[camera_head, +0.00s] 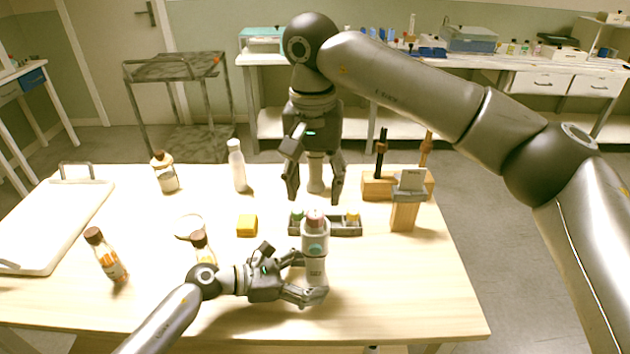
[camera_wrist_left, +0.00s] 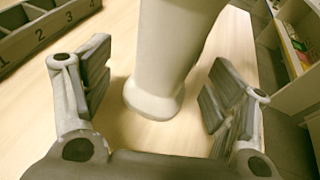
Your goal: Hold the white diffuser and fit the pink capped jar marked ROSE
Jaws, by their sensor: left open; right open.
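The white diffuser (camera_head: 315,266) stands upright near the table's front middle, with a teal round mark on its side. A pink capped jar (camera_head: 315,216) shows at its top and appears seated there; its label is not readable. My left gripper (camera_head: 305,278) is open around the diffuser's lower body. In the left wrist view the diffuser (camera_wrist_left: 165,60) stands between the open fingers (camera_wrist_left: 155,95), with gaps on both sides.
A dark numbered tray (camera_head: 338,231) behind the diffuser holds a green capped jar (camera_head: 297,215) and a yellow capped jar (camera_head: 352,216). A yellow block (camera_head: 247,225), amber bottles (camera_head: 107,255), a white bottle (camera_head: 237,168) and wooden stands (camera_head: 404,216) surround it. The front right table is clear.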

